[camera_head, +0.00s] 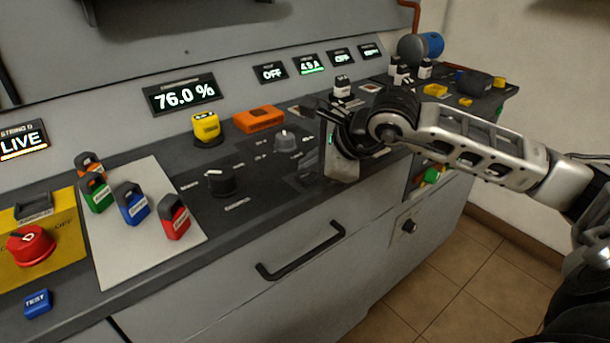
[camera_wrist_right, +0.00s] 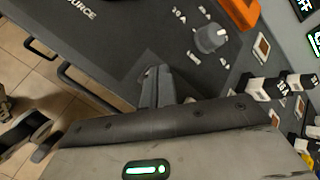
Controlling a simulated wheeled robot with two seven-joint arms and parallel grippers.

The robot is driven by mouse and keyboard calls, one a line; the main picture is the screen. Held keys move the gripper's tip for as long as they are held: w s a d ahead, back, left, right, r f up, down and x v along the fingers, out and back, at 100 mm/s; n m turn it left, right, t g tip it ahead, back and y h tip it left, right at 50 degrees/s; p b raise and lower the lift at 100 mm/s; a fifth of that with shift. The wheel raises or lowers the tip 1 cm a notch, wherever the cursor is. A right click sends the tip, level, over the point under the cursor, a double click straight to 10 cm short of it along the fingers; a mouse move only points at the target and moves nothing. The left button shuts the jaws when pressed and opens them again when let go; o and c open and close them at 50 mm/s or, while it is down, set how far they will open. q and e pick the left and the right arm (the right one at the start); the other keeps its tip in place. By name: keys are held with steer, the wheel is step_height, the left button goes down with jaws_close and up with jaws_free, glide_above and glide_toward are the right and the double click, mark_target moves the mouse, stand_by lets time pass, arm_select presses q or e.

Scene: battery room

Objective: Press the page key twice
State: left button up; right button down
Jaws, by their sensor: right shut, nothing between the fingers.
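My right gripper (camera_head: 341,163) is over the front part of the grey console, right of the black knob. In the right wrist view its fingers (camera_wrist_right: 158,88) are shut and empty, above the dark panel near the front edge. I cannot read a page label on any key, so I cannot tell which one is the page key. Black and white keys (camera_wrist_right: 265,88) stand to the right of the fingers in the wrist view. The gripper and forearm hide part of the console in the head view. My left gripper is out of view.
A grey knob (camera_head: 285,141), a black knob (camera_head: 221,181) and an orange block (camera_head: 259,119) stand on the console. Coloured padlock-like pieces (camera_head: 132,203) sit on a light plate at left. A red knob (camera_head: 31,244) is far left. A drawer handle (camera_head: 300,254) juts out in front.

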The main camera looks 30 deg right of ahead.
mark_target(310, 178)
steer(key=shift+f+b, duration=0.35)
steer(key=shift+b, duration=0.1)
stand_by(0.3)
steer(key=shift+r, duration=0.15)
steer(key=shift+r+p, duration=0.4)
steer(key=shift+r, duration=0.3)
steer(key=shift+r+p, duration=1.55)
steer(key=shift+r, duration=1)
